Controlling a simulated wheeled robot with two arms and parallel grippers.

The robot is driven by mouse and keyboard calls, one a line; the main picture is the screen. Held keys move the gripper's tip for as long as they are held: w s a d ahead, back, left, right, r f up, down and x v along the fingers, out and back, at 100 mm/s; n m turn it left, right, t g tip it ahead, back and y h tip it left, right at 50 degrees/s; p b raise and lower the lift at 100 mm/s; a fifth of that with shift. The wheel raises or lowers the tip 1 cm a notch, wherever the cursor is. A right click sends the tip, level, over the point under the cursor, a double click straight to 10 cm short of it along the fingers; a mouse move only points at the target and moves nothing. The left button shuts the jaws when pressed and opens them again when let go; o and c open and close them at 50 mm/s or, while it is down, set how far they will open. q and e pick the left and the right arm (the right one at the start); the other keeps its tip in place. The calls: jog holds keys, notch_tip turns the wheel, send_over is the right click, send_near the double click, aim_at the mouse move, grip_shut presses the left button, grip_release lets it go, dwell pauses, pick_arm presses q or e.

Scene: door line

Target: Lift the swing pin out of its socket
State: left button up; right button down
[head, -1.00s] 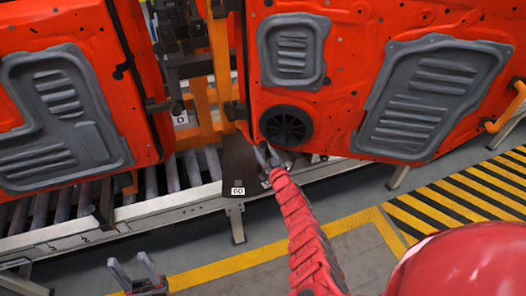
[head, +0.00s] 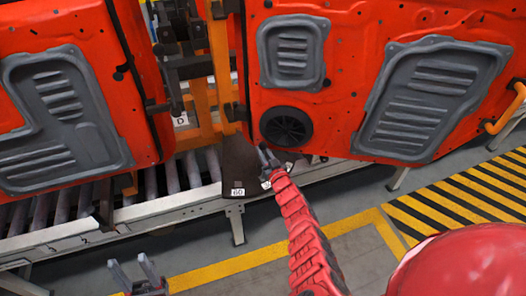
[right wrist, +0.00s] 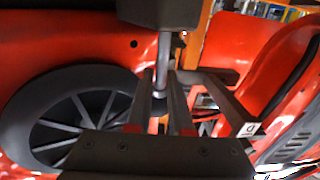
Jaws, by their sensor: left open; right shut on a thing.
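My right gripper (head: 267,158) reaches in below the left lower corner of the right red door panel (head: 345,60). In the right wrist view its two fingers (right wrist: 163,100) are shut on a light grey upright rod, which I take to be the swing pin (right wrist: 164,52). A dark block (right wrist: 160,12) sits at the upper end of the rod. The lower end and the socket are hidden by the fingers and wrist. In the head view I cannot make out the pin. My left gripper (head: 137,270) is open and empty, low at the left, away from the doors.
Another red door panel (head: 70,95) hangs at the left. An orange frame (head: 219,65) with dark brackets stands between the panels. A roller conveyor (head: 75,228) runs below, with a dark plate (head: 230,170) beside my right gripper. The floor in front is clear.

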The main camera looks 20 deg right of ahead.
aim_at(263, 143)
dwell(0.9)
notch_tip(263, 143, up, 5)
jog(key=p, duration=0.3)
jog(key=shift+p, duration=0.35)
jog(key=shift+w+f, duration=0.1)
jog(key=c, duration=0.8)
grip_release()
jog(key=shift+s, duration=0.2)
